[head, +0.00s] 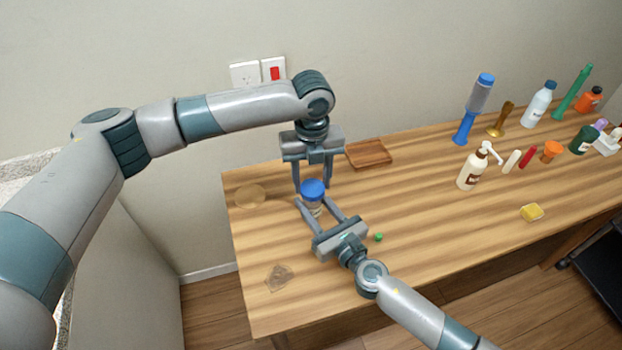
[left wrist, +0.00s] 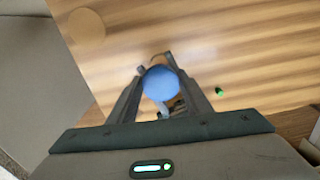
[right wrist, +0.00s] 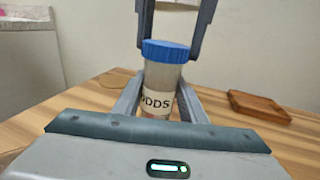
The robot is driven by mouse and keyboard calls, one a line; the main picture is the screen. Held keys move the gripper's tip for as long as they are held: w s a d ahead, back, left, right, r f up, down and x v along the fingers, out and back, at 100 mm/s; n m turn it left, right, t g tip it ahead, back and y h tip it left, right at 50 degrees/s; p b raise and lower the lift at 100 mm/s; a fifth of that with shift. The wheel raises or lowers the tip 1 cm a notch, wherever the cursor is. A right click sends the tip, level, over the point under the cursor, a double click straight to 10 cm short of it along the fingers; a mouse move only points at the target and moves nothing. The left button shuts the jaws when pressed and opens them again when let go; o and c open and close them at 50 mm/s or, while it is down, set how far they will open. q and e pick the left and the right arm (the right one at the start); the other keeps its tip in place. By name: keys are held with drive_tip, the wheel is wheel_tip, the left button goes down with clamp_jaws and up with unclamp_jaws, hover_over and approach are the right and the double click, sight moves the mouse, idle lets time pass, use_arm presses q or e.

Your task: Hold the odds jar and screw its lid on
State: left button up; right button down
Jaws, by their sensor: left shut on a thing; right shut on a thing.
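The odds jar (right wrist: 158,88) stands upright, clear with a white label, in the right wrist view; in the head view its body (head: 316,209) is mostly hidden. The blue lid (head: 312,190) sits level on the jar's mouth, and it also shows from above in the left wrist view (left wrist: 160,83). My left gripper (head: 312,187) points down from above, shut on the lid with one finger on each side. My right gripper (head: 315,203) reaches in from the front, shut around the jar's body below the lid. I cannot tell how tightly the lid is threaded.
A wooden tray (head: 369,154) lies behind the jar to the right. A round tan disc (head: 250,196), a small clear piece (head: 279,277) and a green bit (head: 379,237) lie nearby.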

use_arm(q)
drive_tip(key=m, duration=0.7)
drive_tip(key=shift+d+m, duration=0.25)
drive_tip(key=shift+m, duration=0.05)
drive_tip(key=m, duration=0.4)
drive_tip(key=shift+s+d, duration=0.1)
drive_tip(key=m, duration=0.4)
drive_tip(key=shift+s, duration=0.1)
drive_tip(key=o, duration=1)
drive_tip(key=shift+r, duration=2.25)
